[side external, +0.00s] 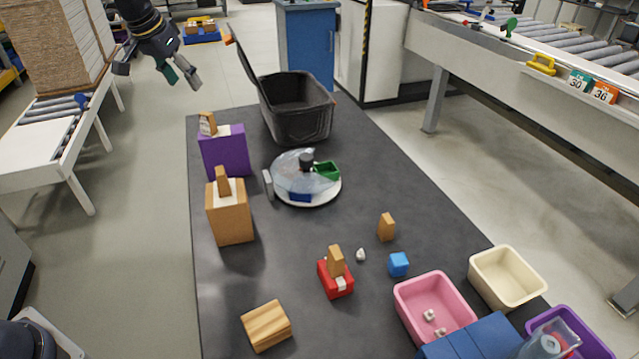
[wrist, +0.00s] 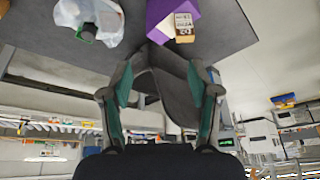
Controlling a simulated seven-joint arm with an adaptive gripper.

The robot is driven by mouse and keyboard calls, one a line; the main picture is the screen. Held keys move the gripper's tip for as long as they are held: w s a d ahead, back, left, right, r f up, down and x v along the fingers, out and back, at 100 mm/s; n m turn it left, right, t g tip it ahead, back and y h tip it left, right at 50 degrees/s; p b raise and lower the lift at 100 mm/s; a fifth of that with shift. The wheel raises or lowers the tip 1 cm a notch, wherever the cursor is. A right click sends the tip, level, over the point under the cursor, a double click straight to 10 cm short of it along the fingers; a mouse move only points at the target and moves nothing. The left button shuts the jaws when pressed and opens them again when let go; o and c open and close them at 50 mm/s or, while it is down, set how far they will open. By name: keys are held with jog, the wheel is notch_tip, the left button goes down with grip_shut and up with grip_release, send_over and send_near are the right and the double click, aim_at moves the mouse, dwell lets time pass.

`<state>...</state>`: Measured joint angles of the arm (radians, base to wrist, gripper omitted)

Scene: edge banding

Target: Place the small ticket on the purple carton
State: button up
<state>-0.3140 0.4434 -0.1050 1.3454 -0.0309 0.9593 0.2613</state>
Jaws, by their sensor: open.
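The purple carton (side external: 226,155) stands upright near the far left edge of the dark table. A small tan ticket (side external: 208,124) with dark print on a pale face sits upright at the left part of its top. In the wrist view the ticket (wrist: 185,27) shows against the purple carton (wrist: 160,14) near the top of the picture. My gripper (side external: 157,76) is open and empty, up in the air beyond and left of the carton, apart from it. Its two spread fingers (wrist: 161,85) frame the lower middle of the wrist view.
A black bin (side external: 297,108) with its lid raised stands right of the carton. A round clear-covered turntable (side external: 306,180) is nearer. A brown carton (side external: 230,218) stands in front, a wooden block on top. Pink (side external: 433,306) and cream (side external: 507,278) bins are at front right.

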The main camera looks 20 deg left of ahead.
jog(key=s+d+r, duration=0.5)
jog(key=s+d, duration=0.1)
jog(key=s, duration=0.4)
jog(key=s+d+f, duration=0.1)
jog(key=s, duration=0.6)
jog(key=s+d+f, duration=0.2)
jog(key=s, duration=0.6)
jog(key=s+d+f+t, duration=0.1)
jog(key=s+d+f, duration=0.1)
jog(key=s, duration=0.6)
jog(key=shift+d+f, duration=0.25)
